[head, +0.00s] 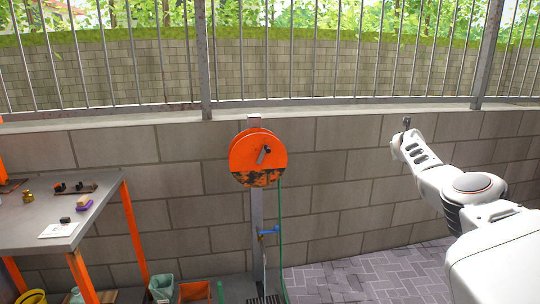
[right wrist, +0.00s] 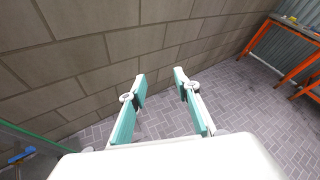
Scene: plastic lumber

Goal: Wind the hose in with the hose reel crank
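The orange hose reel (head: 255,157) is mounted on a grey post in front of the block wall, near the middle of the head view. My right gripper (right wrist: 159,72) is open and empty in the right wrist view, facing the wall and paving. In the head view my right arm is right of the reel, well apart from it. My left gripper is not in view.
A grey workbench (head: 30,222) with orange legs stands at the left, with small items on it. A blue tap (head: 268,231) is on the post below the reel. A green bin (head: 162,288) and an orange crate (head: 195,292) stand at the bottom. Paving right of the hose is clear.

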